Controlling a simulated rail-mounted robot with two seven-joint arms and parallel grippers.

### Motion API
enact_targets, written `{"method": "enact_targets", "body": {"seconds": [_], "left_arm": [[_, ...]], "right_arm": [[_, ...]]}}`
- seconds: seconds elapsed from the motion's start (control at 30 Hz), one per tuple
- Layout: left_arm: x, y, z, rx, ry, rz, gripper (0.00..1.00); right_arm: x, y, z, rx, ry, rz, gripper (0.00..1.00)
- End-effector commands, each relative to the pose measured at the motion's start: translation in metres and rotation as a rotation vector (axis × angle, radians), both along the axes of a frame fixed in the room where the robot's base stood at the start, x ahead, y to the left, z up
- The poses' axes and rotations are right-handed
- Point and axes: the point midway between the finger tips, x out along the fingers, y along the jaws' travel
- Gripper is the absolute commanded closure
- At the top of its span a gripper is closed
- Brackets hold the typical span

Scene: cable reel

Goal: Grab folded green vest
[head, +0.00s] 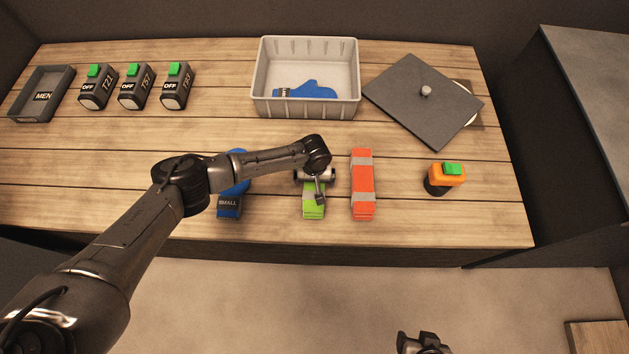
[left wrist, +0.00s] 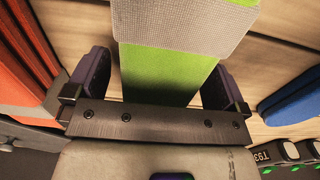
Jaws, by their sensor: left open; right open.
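The folded green vest (head: 314,210), with a pale grey band, lies on the wooden table near its front edge. My left gripper (head: 319,196) is directly over it and hides much of it from the head view. In the left wrist view, the vest (left wrist: 165,70) runs between the two dark fingers of my left gripper (left wrist: 155,75). The fingers stand apart on either side of it, and I cannot tell whether either touches it. My right gripper (head: 421,344) is at the bottom edge of the head view, in front of the table, open and empty.
A folded orange vest (head: 362,190) lies just right of the green one. A blue item (head: 229,207) labelled SMALL lies left, partly behind my arm. A grey bin (head: 305,108) holds another blue item. An orange device (head: 445,175) stands right, below a dark lid (head: 420,105).

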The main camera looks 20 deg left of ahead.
Motion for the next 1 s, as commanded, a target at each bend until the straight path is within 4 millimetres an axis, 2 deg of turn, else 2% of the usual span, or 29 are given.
{"method": "enact_targets", "body": {"seconds": [0.07, 0.67, 0.9, 1.0], "left_arm": [[0.0002, 0.0, 0.0008, 0.0, 0.0, 0.0, 0.0], [0.0001, 0.0, 0.0009, 0.0, 0.0, 0.0, 0.57], [0.0004, -0.0001, 0.0022, -0.001, -0.001, 0.0, 0.59], [0.0007, -0.0003, 0.0091, -0.002, -0.002, 0.0, 0.59]], "right_arm": [[0.0, -0.0006, 0.0005, -0.002, 0.0, 0.001, 0.38], [0.0001, -0.002, 0.0006, -0.007, -0.001, 0.004, 0.38], [0.0004, -0.0008, 0.0015, -0.002, -0.001, 0.001, 0.38], [0.0006, -0.0001, 0.0059, -0.001, -0.002, 0.0, 0.38]]}}
